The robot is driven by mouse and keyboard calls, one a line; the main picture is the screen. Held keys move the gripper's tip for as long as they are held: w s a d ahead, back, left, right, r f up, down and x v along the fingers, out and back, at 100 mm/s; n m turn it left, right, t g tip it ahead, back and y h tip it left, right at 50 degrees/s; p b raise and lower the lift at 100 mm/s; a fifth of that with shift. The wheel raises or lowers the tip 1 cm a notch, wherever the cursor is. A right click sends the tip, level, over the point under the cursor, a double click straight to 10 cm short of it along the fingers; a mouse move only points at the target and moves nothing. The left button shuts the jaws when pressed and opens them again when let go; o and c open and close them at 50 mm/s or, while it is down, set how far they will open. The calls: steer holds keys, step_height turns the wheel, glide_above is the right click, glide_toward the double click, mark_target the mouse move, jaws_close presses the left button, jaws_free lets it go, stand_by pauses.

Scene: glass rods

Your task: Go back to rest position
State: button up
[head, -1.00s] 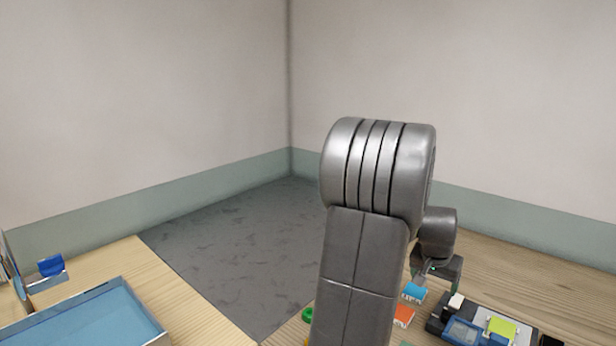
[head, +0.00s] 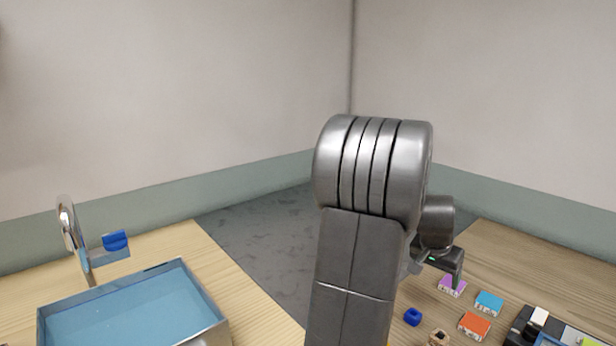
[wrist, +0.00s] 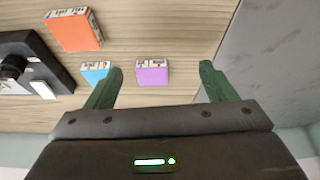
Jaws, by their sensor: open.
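My gripper (wrist: 162,78) is open and empty in the wrist view, its two green fingers spread wide apart. In the head view my gripper (head: 455,278) is partly hidden behind my arm, above the right table. A small purple box (wrist: 153,72) shows between the fingers in the wrist view, lying on the table below and not held. The same purple box is beside the gripper in the head view (head: 452,287).
An orange box (head: 474,325), a light blue box (head: 489,302) and a small dark blue piece (head: 412,317) lie on the right table. A black device (head: 522,326) stands at its right. A blue basin (head: 130,310) with a tap (head: 70,225) is on the left table.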

steer(key=f, duration=0.6)
steer(key=shift+s+d, duration=0.1)
steer(key=shift+d, duration=0.15)
steer(key=shift+a, duration=0.1)
